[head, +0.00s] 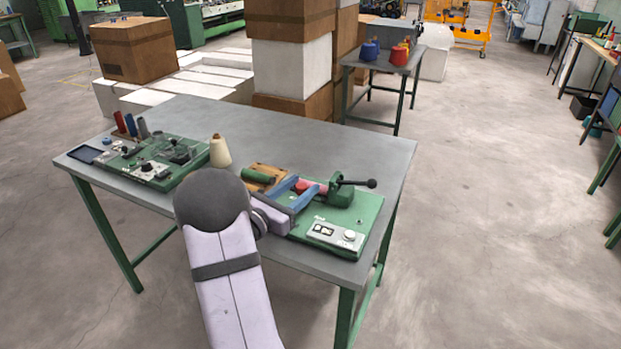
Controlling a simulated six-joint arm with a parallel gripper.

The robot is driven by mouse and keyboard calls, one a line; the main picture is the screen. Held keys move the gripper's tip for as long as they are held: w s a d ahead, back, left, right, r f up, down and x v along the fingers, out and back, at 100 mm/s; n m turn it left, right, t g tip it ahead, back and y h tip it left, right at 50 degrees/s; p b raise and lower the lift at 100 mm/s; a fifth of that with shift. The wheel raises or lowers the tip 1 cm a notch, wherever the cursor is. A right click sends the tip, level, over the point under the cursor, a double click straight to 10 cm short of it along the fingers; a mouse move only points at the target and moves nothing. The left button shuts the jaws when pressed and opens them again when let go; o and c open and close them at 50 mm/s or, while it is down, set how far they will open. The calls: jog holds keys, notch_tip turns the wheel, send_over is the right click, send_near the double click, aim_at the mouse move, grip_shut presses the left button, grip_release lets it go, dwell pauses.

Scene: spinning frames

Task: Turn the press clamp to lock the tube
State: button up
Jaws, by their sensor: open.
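The press clamp (340,190) is a green block with a lever ending in a black ball knob (371,183), pointing right. It stands on a green base plate (345,217) at the right of the table. A pink-red tube (322,188) lies level against the clamp's left side. My gripper (307,187) has two blue fingers pointing right toward the clamp. They are open, with the tube's red left end showing between them. Whether a finger touches the tube cannot be told. The lever stands apart, to the right of the fingers.
A second green machine (160,163) with several coloured spools fills the table's left end. A cream yarn cone (219,152) and a green roll (258,176) on a brown board stand near my gripper. The grey tabletop (290,135) behind is clear.

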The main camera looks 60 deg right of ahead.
aim_at(305, 184)
jog(key=shift+s+d+p, duration=0.2)
jog(key=shift+s+d, duration=0.05)
jog(key=shift+d, duration=0.95)
jog(key=shift+s+d+p, duration=0.2)
jog(key=shift+d, duration=0.95)
jog(key=shift+c, duration=0.2)
grip_shut()
jog(key=n+t+b, duration=0.1)
jog(key=t+b, duration=0.1)
jog(key=w+n+t+b, duration=0.1)
jog(key=n+t+b, duration=0.1)
jog(key=b, duration=0.1)
jog(key=shift+f+t, duration=0.1)
jog(key=shift+t, duration=0.2)
jog(key=shift+w+r+n+t+b, duration=0.1)
jog(key=shift+w+n+t+b, duration=0.05)
jog(key=shift+n+t+b, duration=0.35)
jog(key=shift+w+r+n+t+b, duration=0.1)
jog(key=shift+n+t+b, duration=0.15)
jog(key=shift+t, duration=0.35)
jog(key=shift+o, duration=0.2)
grip_release()
